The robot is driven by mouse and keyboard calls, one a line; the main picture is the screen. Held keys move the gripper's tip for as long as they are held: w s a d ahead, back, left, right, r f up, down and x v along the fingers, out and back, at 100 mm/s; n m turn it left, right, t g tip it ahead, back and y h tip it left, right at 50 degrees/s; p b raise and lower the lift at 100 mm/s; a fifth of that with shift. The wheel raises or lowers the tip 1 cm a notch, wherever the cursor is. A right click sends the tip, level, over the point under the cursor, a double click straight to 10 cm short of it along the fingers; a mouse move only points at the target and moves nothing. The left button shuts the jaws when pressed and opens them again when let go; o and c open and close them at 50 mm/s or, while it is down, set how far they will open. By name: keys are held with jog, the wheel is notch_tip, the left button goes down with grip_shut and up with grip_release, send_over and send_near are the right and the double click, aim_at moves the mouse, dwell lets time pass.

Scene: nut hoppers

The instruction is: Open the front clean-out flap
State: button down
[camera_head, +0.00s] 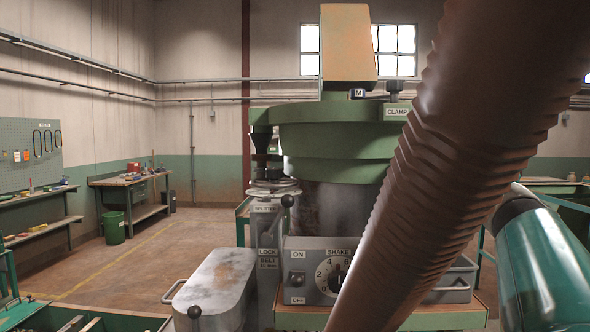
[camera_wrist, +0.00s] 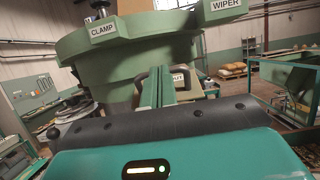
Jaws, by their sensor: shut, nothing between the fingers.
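My gripper (camera_wrist: 158,76) shows in the wrist view as two narrow green fingers, shut and empty, with dark curved parts beside them. They stand in front of the large green round hopper machine (camera_wrist: 112,45). A white label, partly hidden and ending in "UT", shows just right of the fingers. I cannot make out the clean-out flap; my gripper covers much of that area. I cannot tell whether the fingers touch anything. In the head view the hopper machine (camera_head: 333,140) stands in the middle, and my gripper does not show.
The head view shows a control box (camera_head: 315,272) with a SHAKE dial, a SPLITTER post (camera_head: 267,225) and a grey rounded housing (camera_head: 216,290) left of it. A brown ribbed sleeve hides the machine's right part. A workbench (camera_head: 131,190) and green bin (camera_head: 114,227) stand far left.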

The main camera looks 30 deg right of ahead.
jog(key=shift+w+d+r, duration=0.1)
jog(key=shift+w+r, duration=0.1)
jog(key=shift+r, duration=0.45)
jog(key=shift+w+d+r, duration=0.1)
jog(key=shift+w+r, duration=0.05)
jog(key=shift+r, duration=0.45)
jog(key=shift+w+d+r, duration=0.1)
jog(key=shift+w+r, duration=0.1)
jog(key=shift+r, duration=0.45)
jog(key=shift+s+f, duration=0.1)
jog(key=shift+f, duration=0.05)
